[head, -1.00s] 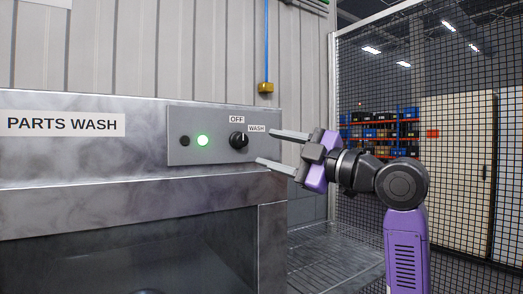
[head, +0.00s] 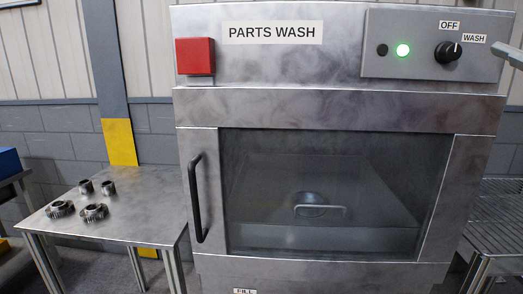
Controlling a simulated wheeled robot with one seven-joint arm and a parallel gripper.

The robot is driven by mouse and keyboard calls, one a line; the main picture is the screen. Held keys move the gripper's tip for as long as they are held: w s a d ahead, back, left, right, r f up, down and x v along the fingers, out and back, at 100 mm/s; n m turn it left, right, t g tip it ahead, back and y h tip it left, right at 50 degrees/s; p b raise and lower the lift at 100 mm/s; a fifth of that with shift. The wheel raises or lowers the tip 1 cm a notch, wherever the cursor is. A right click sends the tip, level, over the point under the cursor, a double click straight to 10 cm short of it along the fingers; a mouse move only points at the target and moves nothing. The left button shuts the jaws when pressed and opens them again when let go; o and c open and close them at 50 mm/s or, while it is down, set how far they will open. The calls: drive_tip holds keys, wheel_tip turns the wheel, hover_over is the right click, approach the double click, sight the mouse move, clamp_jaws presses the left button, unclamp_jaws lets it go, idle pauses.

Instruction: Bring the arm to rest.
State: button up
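My gripper (head: 508,53) shows only in part at the right edge of the head view. Grey finger pieces reach in from the edge, to the right of the control panel and apart from the knob. The rest of my gripper and my arm are out of view. The parts washer (head: 320,105) fills the middle, with a black knob (head: 448,51) under OFF and WASH labels. The knob's white mark points up and right, toward WASH. The washer's glass door (head: 330,190) is shut.
A metal table (head: 135,215) at left carries several gear-like parts (head: 95,212). A red box (head: 195,56) sits on the washer's upper left front. A slatted rack (head: 503,215) stands at right. A blue bin (head: 9,162) is at the far left edge.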

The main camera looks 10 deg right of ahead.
drive_tip(key=s+d+f+m+t+h, duration=0.1)
drive_tip(key=s+d+f+m+h, duration=0.15)
drive_tip(key=f+m+h, duration=0.8)
drive_tip(key=s+a+f+m+g, duration=0.1)
drive_tip(key=a+f+m, duration=0.25)
drive_tip(key=f, duration=0.75)
drive_tip(key=s+a+f+m+g, duration=0.1)
drive_tip(key=s+a+f+m, duration=0.3)
drive_tip(key=f, duration=0.6)
drive_tip(key=s+a+f+n+g+y, duration=0.6)
drive_tip(key=s+a+f+y, duration=0.4)
drive_tip(key=s+a+f, duration=1.2)
drive_tip(key=shift+s+a+f+n, duration=0.2)
drive_tip(key=shift+s+f+n, duration=0.45)
drive_tip(key=shift+f, duration=0.25)
